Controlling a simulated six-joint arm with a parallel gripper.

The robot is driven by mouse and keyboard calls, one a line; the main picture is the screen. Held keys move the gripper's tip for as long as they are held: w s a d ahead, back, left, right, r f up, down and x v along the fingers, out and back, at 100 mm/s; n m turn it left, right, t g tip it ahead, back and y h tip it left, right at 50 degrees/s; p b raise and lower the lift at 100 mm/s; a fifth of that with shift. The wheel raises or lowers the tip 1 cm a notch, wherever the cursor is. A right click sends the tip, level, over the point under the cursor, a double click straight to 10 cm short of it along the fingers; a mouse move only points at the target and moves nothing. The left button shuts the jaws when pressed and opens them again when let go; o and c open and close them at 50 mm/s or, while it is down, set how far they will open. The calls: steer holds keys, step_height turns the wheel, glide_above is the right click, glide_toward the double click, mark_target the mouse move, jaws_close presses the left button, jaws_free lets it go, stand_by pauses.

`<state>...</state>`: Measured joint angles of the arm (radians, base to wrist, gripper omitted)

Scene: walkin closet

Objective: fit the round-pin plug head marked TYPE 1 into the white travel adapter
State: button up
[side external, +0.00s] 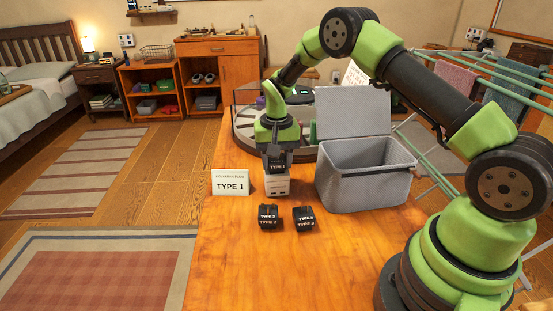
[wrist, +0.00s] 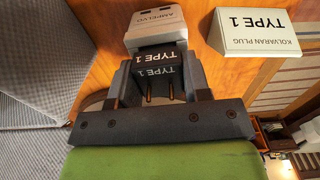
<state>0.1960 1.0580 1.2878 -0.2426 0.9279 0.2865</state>
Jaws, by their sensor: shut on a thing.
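My gripper (side external: 277,160) points down and is shut on the black plug head marked TYPE 1 (side external: 277,166). The white travel adapter (side external: 277,185) stands on the table directly below the head. In the wrist view, the plug head (wrist: 158,66) sits between the fingers (wrist: 160,80), with its two round brass pins toward my palm. The adapter (wrist: 156,27) is just beyond it and lines up with it. The head is at or very near the adapter's top; I cannot tell whether it is seated.
A TYPE 1 card (side external: 230,183) stands left of the adapter. Two other black plug heads (side external: 268,217) (side external: 304,218) lie in front. A grey open-lidded bin (side external: 362,187) stands close on the right. The table's front area (side external: 290,270) is clear.

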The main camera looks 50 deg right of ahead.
steer(key=shift+f, duration=0.3)
steer(key=o, duration=1.4)
steer(key=shift+r, duration=4)
steer(key=shift+r, duration=0.1)
